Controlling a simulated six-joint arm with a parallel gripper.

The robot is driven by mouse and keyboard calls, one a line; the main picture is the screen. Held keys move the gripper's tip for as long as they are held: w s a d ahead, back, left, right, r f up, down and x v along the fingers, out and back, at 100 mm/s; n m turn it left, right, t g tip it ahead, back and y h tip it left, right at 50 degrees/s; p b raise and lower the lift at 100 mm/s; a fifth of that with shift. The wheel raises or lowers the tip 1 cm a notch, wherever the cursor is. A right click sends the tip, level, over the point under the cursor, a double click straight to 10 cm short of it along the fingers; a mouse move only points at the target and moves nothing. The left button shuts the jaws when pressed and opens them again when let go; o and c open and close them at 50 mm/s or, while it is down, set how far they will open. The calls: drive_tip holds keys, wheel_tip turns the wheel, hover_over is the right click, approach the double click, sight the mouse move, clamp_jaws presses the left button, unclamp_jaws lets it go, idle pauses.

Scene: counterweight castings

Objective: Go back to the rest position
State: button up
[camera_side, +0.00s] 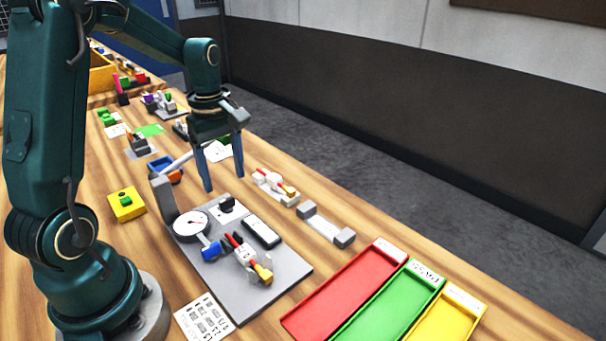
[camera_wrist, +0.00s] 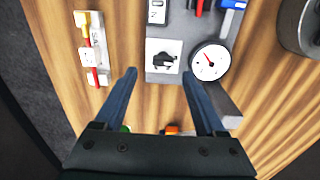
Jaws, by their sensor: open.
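My gripper (camera_side: 222,162) hangs from the arm above the table, its two blue fingers pointing down and spread apart with nothing between them. It is above the far end of a grey fixture plate (camera_side: 275,292). In the wrist view my gripper (camera_wrist: 165,95) shows two separate fingers, with a small black-knobbed switch (camera_wrist: 163,58) on a pale plate beyond their tips. A round white dial gauge (camera_side: 192,224) sits on the fixture plate; it also shows in the wrist view (camera_wrist: 210,64), right of the fingers.
Red (camera_side: 340,295), green (camera_side: 388,305) and yellow (camera_side: 440,318) trays lie at the near right. A white part with red and yellow pieces (camera_side: 275,186) lies right of the fingers. A yellow box with a green button (camera_side: 126,204) stands at left. Several small items crowd the far table.

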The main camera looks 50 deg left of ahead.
drive_tip(key=d+r+m+t, duration=0.2)
drive_tip(key=d+r+m, duration=0.1)
drive_tip(key=d+r, duration=0.25)
drive_tip(key=s+d+r+m+t, duration=0.2)
drive_tip(key=s+d+m, duration=0.7)
drive_tip(key=m, duration=0.5)
drive_tip(key=shift+s+r+m+t, duration=0.15)
drive_tip(key=shift+s+m+t, duration=0.3)
drive_tip(key=shift+t, duration=0.25)
